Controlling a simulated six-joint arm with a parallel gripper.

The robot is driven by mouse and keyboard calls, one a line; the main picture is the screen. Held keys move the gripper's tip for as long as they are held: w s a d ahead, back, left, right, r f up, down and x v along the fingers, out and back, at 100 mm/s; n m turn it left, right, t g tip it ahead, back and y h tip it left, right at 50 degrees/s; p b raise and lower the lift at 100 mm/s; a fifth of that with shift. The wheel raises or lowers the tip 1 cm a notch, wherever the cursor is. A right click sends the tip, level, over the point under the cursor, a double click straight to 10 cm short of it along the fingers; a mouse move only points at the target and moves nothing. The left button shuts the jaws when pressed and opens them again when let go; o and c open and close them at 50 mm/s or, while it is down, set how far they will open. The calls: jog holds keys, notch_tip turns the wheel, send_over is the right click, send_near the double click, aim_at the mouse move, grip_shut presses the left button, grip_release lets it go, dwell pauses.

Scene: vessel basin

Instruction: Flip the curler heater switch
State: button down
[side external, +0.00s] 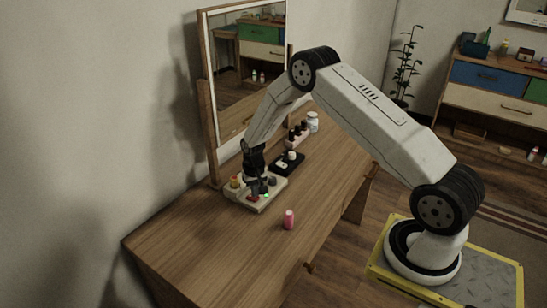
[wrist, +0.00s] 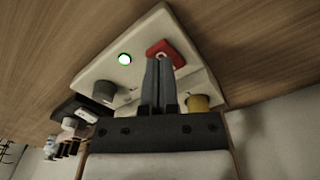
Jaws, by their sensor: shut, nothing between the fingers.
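A cream control panel (side external: 238,199) lies on the wooden vanity table; it fills the middle of the wrist view (wrist: 149,32). A red rocker switch (wrist: 160,49) with a white mark sits near one corner, and a round light with a green rim (wrist: 124,59) glows beside it. A grey knob (wrist: 105,92) and a yellow knob (wrist: 198,103) stand on the panel on either side of the fingers. My gripper (wrist: 158,61) is shut and empty, with its fingertips at the red switch and covering part of it. I cannot tell whether they touch it.
Behind the panel are a black tray (side external: 281,169) with small white items, a row of dark-capped bottles (side external: 297,133) and a white jar (side external: 313,121). A framed mirror (side external: 212,100) stands behind. The table's near left is clear.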

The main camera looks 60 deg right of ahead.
aim_at(255, 199)
jog(key=shift+f, duration=0.65)
dwell(0.6)
jog(key=shift+r, duration=0.1)
jog(key=shift+r, duration=3.35)
jog(key=shift+r, duration=0.1)
jog(key=s+a+r+n+t, duration=0.1)
jog(key=s+a+r+n, duration=0.2)
jog(key=s+a+r, duration=0.6)
jog(key=s+a+r+n, duration=0.1)
jog(key=s+a+r, duration=0.1)
jog(key=s, duration=0.3)
jog(key=s+a+r+n+t, duration=0.1)
jog(key=s+a+r+n, duration=0.1)
jog(key=s, duration=0.4)
jog(key=shift+s+r+t, duration=0.25)
jog(key=shift+r+t, duration=0.05)
jog(key=shift+r, duration=0.4)
